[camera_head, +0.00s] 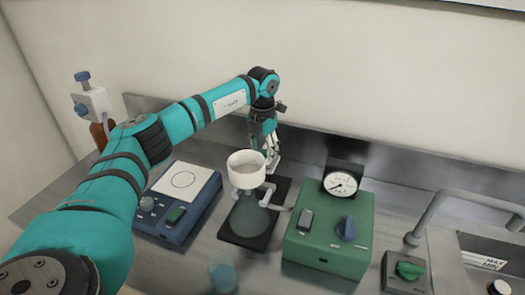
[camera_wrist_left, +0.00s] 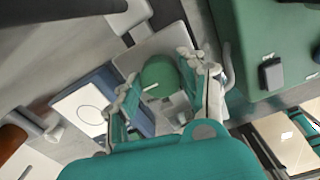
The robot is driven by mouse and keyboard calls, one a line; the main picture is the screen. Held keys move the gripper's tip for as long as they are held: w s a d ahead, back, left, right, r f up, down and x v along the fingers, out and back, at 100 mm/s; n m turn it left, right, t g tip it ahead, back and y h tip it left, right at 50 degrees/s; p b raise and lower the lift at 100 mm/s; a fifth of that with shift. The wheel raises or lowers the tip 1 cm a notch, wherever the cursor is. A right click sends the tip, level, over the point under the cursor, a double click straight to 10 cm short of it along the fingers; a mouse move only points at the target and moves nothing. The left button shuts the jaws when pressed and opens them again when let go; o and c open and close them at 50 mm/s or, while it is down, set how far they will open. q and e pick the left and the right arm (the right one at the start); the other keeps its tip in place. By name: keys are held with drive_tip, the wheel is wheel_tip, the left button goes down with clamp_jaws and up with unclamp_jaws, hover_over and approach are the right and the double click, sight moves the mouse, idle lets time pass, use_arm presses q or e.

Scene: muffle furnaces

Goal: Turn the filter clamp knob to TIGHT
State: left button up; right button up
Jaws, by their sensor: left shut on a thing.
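The filter stand has a white funnel cup (camera_head: 247,171) above a dark base plate (camera_head: 232,230). My left gripper (camera_head: 270,150) reaches down behind the cup, and its fingertips are partly hidden there in the head view. In the left wrist view, a round green knob (camera_wrist_left: 160,76) with a white pointer line lies between the two fingers of my left gripper (camera_wrist_left: 168,85). The gripper is shut on this knob. I cannot read any TIGHT label. My right gripper is not in view.
A blue device with a white plate (camera_head: 187,182) stands left of the stand. A green box (camera_head: 329,240) with a gauge (camera_head: 341,184) and blue knob stands right. A grey box with another green knob (camera_head: 410,270) and a tap (camera_head: 440,209) are further right. The wall is close behind.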

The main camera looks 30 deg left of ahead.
use_arm(q)
drive_tip(key=c, duration=0.3)
